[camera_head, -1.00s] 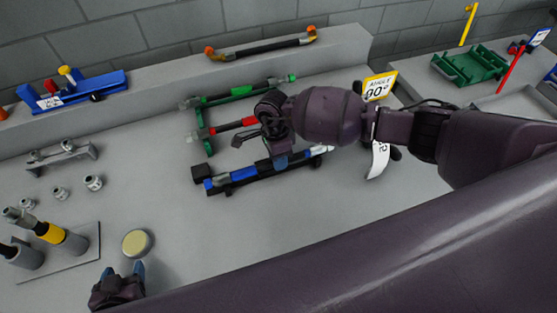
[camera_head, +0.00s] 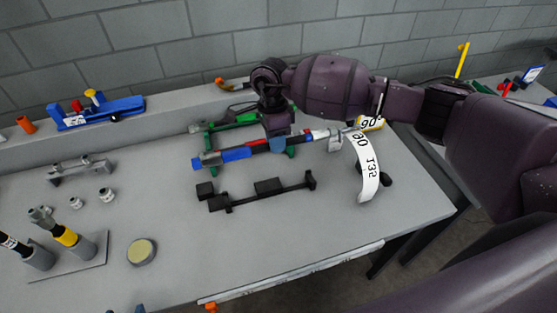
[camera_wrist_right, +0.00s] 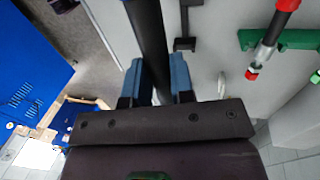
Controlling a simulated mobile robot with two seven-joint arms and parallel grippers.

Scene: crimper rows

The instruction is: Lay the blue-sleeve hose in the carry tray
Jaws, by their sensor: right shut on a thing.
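The blue-sleeve hose (camera_head: 237,154) is held above the bench, roughly level, with its blue sleeve to the left and a metal end to the right. My right gripper (camera_head: 279,147) is shut on its middle. In the right wrist view the black hose (camera_wrist_right: 150,40) runs between the blue fingertips of the right gripper (camera_wrist_right: 155,80). The black cradle (camera_head: 262,194) below it is empty. Only a bluish tip of my left gripper (camera_head: 140,309) shows at the bottom edge. A green piece (camera_head: 486,88) at the far right is mostly hidden by my arm; I cannot tell whether it is the carry tray.
A green rack (camera_head: 213,138) lies just behind the held hose, with a red-sleeve hose partly hidden there. A white curved scale (camera_head: 367,170) and a yellow angle sign (camera_head: 371,124) stand to the right. A blue fixture (camera_head: 103,112) sits on the back ledge.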

